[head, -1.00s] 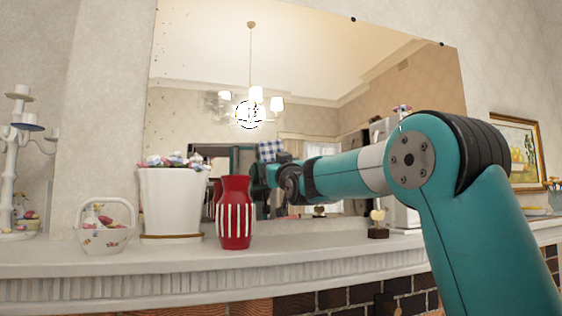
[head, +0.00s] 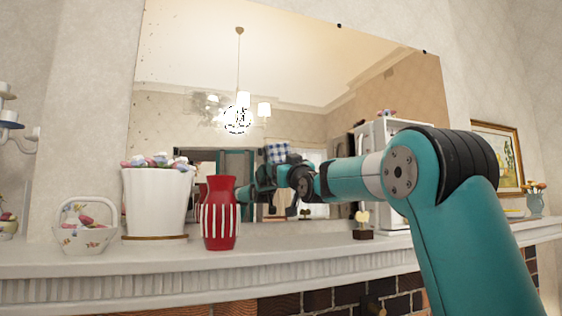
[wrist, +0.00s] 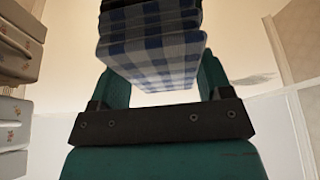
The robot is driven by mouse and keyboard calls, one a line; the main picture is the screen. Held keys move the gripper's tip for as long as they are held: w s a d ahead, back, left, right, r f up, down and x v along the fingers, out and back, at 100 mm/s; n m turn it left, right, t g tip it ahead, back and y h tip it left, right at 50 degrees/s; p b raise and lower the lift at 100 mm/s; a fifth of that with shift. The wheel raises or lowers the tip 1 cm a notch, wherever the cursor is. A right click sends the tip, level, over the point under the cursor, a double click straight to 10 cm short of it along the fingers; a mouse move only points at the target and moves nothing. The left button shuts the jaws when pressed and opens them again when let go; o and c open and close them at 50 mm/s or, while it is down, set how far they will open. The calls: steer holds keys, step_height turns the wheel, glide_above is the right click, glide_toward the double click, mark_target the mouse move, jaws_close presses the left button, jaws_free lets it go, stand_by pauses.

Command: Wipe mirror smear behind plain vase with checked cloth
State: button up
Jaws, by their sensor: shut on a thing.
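The checked cloth (head: 276,152), blue and white, is in my gripper (head: 268,172), in front of the mirror (head: 310,75). In the wrist view the folded cloth (wrist: 150,60) sits between the fingers of my gripper (wrist: 160,80), which is shut on it. A grey smear (head: 206,103) shows on the mirror, above and left of the cloth, with a gap between them. Below it on the mantel stand a plain white vase (head: 155,205) with flowers and a red vase (head: 218,228) with white stripes. Whether the cloth touches the glass cannot be told.
A flowered white basket (head: 84,228) stands left of the white vase. A small ornament with a dark base (head: 363,234) stands on the mantel (head: 300,249) below my arm. A framed picture (head: 497,155) and a small flower vase (head: 535,205) are at the right.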

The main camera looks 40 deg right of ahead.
steer(key=d, duration=0.1)
steer(key=s+d+b, duration=0.1)
steer(key=d, duration=0.3)
steer(key=shift+s+d+f, duration=0.1)
steer(key=shift+s+d, duration=0.1)
steer(key=shift+s, duration=0.05)
stand_by(0.3)
steer(key=shift+w+a+b, duration=0.5)
steer(key=shift+w+a, duration=0.05)
steer(key=shift+a, duration=1.4)
steer(key=shift+w+a+b, duration=0.45)
steer(key=shift+w+a, duration=0.1)
steer(key=shift+a, duration=1.4)
steer(key=shift+w+a+b, duration=0.5)
steer(key=shift+w+a, duration=0.05)
steer(key=shift+a, duration=1.4)
steer(key=shift+s, duration=0.15)
steer(key=shift+s+a+b, duration=0.25)
steer(key=shift+s+b, duration=0.5)
steer(key=shift+s, duration=0.2)
steer(key=shift+s+a+b, duration=0.3)
steer(key=shift+s+b, duration=0.4)
steer(key=shift+s, duration=0.2)
steer(key=shift+s+a+b, duration=0.25)
steer(key=shift+s+b, duration=0.5)
steer(key=shift+s, duration=0.2)
